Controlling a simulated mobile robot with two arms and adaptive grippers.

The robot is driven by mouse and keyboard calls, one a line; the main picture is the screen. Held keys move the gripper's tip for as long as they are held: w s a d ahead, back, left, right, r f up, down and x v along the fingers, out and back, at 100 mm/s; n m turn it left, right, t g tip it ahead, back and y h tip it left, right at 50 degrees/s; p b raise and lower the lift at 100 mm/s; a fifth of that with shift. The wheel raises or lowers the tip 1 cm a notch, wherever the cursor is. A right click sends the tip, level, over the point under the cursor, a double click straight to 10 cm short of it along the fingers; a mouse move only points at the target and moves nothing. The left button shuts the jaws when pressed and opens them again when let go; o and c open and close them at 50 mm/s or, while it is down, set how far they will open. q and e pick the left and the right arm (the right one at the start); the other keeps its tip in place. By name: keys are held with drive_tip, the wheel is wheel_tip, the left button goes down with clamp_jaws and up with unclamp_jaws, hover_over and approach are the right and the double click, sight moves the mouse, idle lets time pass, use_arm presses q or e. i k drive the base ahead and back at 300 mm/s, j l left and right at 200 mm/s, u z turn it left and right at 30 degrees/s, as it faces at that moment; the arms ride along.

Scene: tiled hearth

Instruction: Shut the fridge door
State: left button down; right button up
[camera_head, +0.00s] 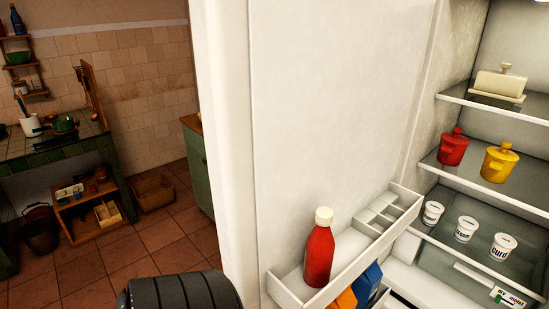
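The white fridge door (330,110) stands open in the head view, its inner face toward me and its free edge at the left. A door shelf (349,272) on it holds a red bottle (319,252) with a cream cap, upright. Blue and orange cartons show partly below that shelf. The open fridge interior (514,36) is at the right. A black ribbed part, which looks like part of my arm, shows at the bottom, left of the door. No gripper fingers are in view.
Fridge shelves hold a butter dish (499,86), a red pot (452,147), a yellow pot (499,162) and several white tubs. Left of the door are a green tiled counter (55,153), a green cabinet (197,165) and bare floor tiles (125,252).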

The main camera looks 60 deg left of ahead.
sight(307, 105)
drive_tip(key=k+j, duration=0.1)
drive_tip(key=j, duration=0.7)
drive_tip(key=k+j, duration=0.1)
drive_tip(key=j, duration=1.55)
drive_tip(key=k+z, duration=0.1)
drive_tip(key=k, duration=0.3)
